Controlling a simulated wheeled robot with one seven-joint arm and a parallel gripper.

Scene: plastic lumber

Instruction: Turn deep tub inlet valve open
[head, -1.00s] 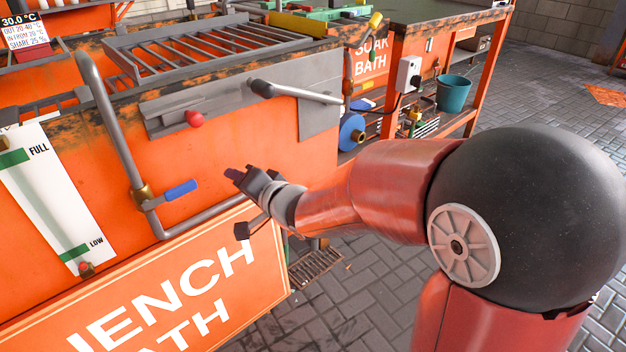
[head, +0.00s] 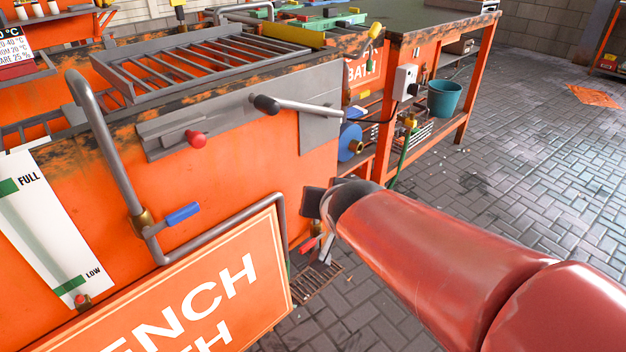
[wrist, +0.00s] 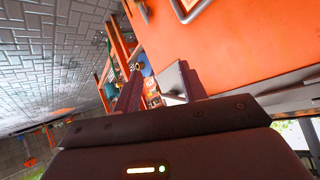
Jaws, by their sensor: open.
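In the head view, a blue-handled valve (head: 183,214) sits on a grey pipe that rises over the rim of the orange tank (head: 235,165). Its blue lever sticks out to the right of a brass body, tilted slightly up. My gripper (wrist: 160,85) is open in the wrist view, with nothing clearly held between its fingers. In the head view its dark end (head: 315,203) shows at the tank's right corner, well right of the blue handle and apart from it. My arm hides most of the gripper there. A red handle (head: 310,243) shows low beside it.
A sign board (head: 190,300) stands before the tank. A teal bucket (head: 444,98) sits on the shelf behind. Paved floor (head: 530,190) is open at right.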

